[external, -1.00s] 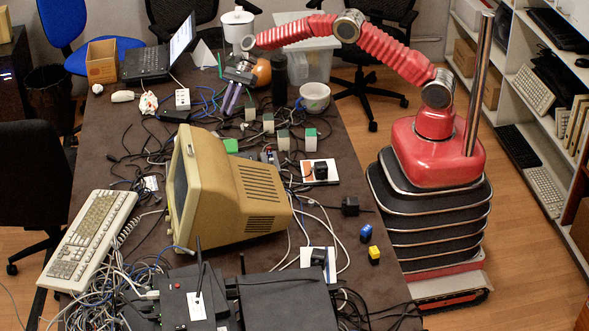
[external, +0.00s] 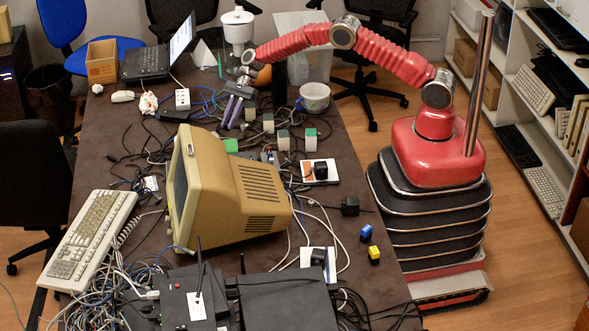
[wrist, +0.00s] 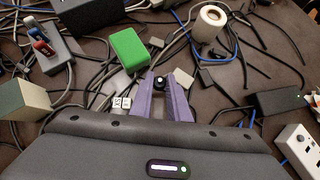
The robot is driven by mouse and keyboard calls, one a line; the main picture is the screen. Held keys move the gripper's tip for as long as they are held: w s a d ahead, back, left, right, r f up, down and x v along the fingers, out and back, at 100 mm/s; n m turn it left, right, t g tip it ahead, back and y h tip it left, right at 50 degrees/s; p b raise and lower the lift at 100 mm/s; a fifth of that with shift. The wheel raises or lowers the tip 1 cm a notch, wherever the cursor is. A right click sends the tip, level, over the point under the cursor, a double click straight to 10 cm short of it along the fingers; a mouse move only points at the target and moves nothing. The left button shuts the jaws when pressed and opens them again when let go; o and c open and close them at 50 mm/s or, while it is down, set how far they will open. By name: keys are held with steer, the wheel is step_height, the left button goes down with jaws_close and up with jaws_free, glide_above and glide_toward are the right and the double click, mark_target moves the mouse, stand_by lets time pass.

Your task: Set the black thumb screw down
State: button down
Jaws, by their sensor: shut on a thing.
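The black thumb screw (wrist: 159,83) shows in the wrist view as a small dark round piece with a pale centre. It sits between the tips of the two purple fingers of my gripper (wrist: 161,87). My gripper is shut on it, and cables lie below. In the external view my gripper (external: 229,124) points down over the cluttered far half of the table (external: 110,170). The screw is too small to make out there. I cannot tell whether it touches anything beneath it.
A green-topped block (wrist: 129,48) lies just beyond the fingertips. A white roll (wrist: 208,22), a power strip (wrist: 298,146) and tangled cables surround the spot.

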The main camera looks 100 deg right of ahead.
mark_target(230, 135)
steer(key=shift+f, duration=1.85)
steer(key=c, duration=2)
jaws_free()
steer(key=v, duration=1.2)
steer(key=shift+r, duration=0.1)
